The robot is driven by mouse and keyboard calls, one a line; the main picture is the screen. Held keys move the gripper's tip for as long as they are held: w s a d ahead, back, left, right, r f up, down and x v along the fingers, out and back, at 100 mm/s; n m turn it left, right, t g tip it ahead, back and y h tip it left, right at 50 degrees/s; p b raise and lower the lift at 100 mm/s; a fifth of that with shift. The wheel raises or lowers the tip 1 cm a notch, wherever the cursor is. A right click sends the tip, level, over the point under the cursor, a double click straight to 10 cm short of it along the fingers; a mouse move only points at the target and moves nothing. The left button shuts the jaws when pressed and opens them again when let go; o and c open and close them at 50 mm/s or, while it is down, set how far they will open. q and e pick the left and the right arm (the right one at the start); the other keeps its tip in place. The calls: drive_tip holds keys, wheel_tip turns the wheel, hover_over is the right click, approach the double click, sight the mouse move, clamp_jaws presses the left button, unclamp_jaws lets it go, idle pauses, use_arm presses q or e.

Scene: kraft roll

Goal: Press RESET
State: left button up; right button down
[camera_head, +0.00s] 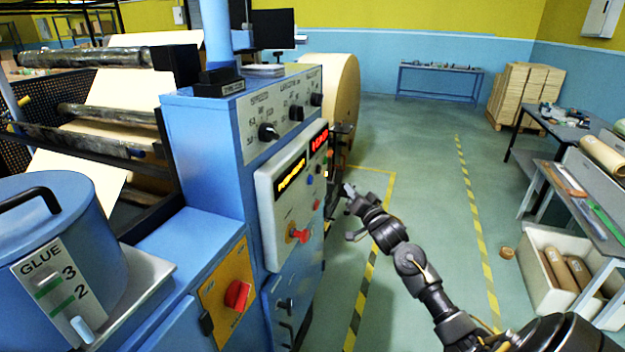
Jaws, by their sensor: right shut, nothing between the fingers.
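A light grey control panel (268,215) is set on the side of the blue machine. It carries an amber display (291,174), a red-lit display (318,140), a blue button (310,180), other small buttons and a red knob (300,235). The labels are too small to read, so I cannot tell which button is RESET. My right gripper (347,191) is shut and empty. It appears just right of the panel's right edge, apart from the buttons. My left gripper is not in view.
An upper panel with black knobs (268,132) sits above. A red switch on a yellow plate (237,295) is lower left. A blue glue tank (55,255) stands at left. A large kraft roll (340,88) stands behind. Open floor (425,160) lies to the right, before a bench.

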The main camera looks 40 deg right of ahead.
sight(311, 180)
drive_tip(key=shift+r, duration=0.1)
idle(0.3)
drive_tip(key=w+a+b, duration=0.3)
drive_tip(key=w+a, duration=0.2)
drive_tip(key=w, duration=0.2)
drive_tip(key=shift+w, duration=0.15)
idle(2.2)
drive_tip(key=shift+w+a, duration=0.25)
drive_tip(key=shift+w, duration=0.1)
